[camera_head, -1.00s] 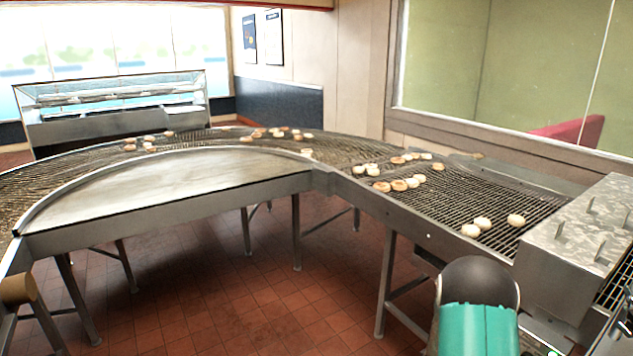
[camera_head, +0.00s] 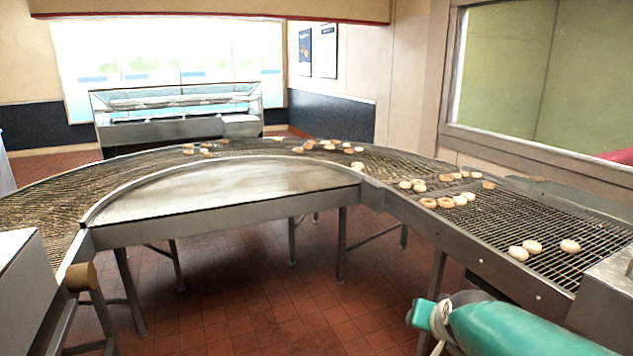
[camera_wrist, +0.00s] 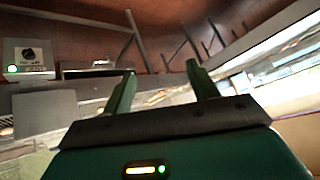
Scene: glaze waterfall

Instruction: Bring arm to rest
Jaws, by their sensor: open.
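My gripper (camera_wrist: 160,82) shows in the wrist view with its two green fingers spread apart. Nothing is between the fingers. In the head view, part of my teal arm shows at the lower right, in front of the conveyor; my fingertips do not show there. The wrist view is tilted, with the red tiled floor (camera_wrist: 75,35) across its top.
A curved mesh conveyor (camera_head: 40,205) with a metal frame wraps around the front. Several round doughnuts (camera_head: 445,202) lie on it. A metal housing (camera_head: 607,300) stands at the right, near my arm. A glass display case (camera_head: 180,128) is behind. Open floor (camera_head: 250,310) lies inside the curve.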

